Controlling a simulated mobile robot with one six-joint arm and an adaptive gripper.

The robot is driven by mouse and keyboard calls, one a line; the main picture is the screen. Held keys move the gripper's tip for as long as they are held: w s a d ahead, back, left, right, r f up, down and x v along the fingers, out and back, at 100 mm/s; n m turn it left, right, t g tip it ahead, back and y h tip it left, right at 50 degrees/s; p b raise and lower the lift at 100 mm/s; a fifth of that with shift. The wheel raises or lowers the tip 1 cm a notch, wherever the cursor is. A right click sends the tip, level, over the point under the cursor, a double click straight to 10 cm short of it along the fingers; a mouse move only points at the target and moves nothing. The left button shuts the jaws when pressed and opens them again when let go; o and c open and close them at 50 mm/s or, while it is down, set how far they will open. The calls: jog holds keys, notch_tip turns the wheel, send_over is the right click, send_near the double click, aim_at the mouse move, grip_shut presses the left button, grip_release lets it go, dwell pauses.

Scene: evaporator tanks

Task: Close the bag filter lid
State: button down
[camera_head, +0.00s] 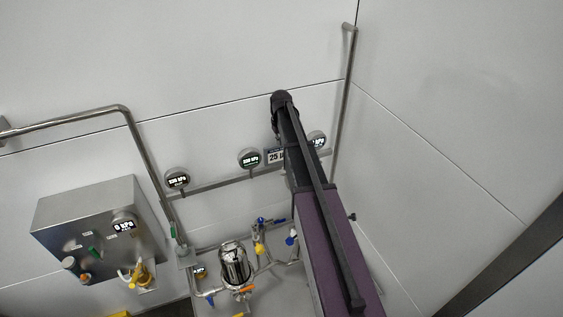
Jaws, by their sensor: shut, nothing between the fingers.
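A shiny metal vessel (235,264), which looks like the bag filter, stands low in the picture, left of my arm. Its upper end reflects dark and bright streaks, and I cannot tell whether its lid is open or shut. My purple and black arm rises from the bottom right to a rounded black end high in the middle, in front of the wall. No gripper fingers can be made out, so my gripper is not in view.
Pipes with a yellow valve handle (260,249) and a blue one (291,237) lie between the vessel and my arm. A steel box (95,228) stands at left. Round gauges (249,158) line a wall pipe. The right wall is bare.

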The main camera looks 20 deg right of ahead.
jog(key=shift+f, duration=0.1)
notch_tip(320, 180, down, 10)
jog(key=b, duration=1)
jog(key=s, duration=0.1)
jog(key=s+r+p, duration=0.1)
jog(key=s, duration=0.1)
jog(key=shift+r, duration=0.15)
jog(key=shift+s, duration=0.1)
jog(key=shift+d, duration=0.1)
jog(key=shift+s, duration=0.1)
dwell(0.4)
jog(key=shift+s+r+t, duration=0.1)
jog(key=shift+s+t, duration=0.2)
